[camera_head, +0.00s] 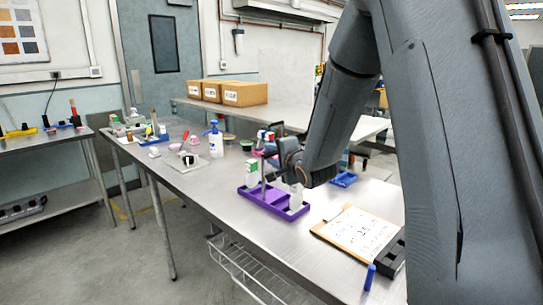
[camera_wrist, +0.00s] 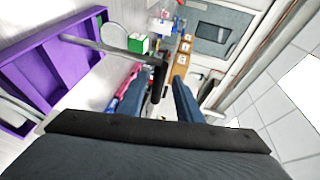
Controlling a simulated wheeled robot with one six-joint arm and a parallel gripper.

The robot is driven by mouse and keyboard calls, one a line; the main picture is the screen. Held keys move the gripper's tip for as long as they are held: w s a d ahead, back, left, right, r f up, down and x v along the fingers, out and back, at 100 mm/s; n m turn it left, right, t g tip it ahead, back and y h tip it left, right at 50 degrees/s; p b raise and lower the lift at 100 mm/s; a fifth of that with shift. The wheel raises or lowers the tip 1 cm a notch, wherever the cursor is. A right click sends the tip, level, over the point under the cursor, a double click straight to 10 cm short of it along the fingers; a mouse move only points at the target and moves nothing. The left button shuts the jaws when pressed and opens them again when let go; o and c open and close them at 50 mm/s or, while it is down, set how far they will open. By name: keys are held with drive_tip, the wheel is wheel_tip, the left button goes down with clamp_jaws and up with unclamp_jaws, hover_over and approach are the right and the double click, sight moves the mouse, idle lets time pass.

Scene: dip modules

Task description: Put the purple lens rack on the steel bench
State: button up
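The purple lens rack (camera_head: 262,203) appears to rest on the long steel bench (camera_head: 215,187). It is a low purple tray with compartments and grey posts. It fills the left of the wrist view (camera_wrist: 68,52), where a grey post (camera_wrist: 105,46) leads to a dark handle bar (camera_wrist: 158,82). My gripper (camera_head: 276,163) is just above the rack. In the wrist view its two fingers (camera_wrist: 158,98) are apart, with the bar showing between them. I cannot tell whether they touch it. My arm hides part of the rack's surroundings in the head view.
A green and white box (camera_head: 252,172) stands at the rack's far side. A clipboard (camera_head: 357,233), a blue marker (camera_head: 369,278) and a blue tray (camera_head: 343,179) lie to the right. A spray bottle (camera_head: 215,140) stands to the left. Bare bench lies left of the rack.

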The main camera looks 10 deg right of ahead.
drive_tip(key=b+v, duration=0.1)
drive_tip(key=v, duration=1)
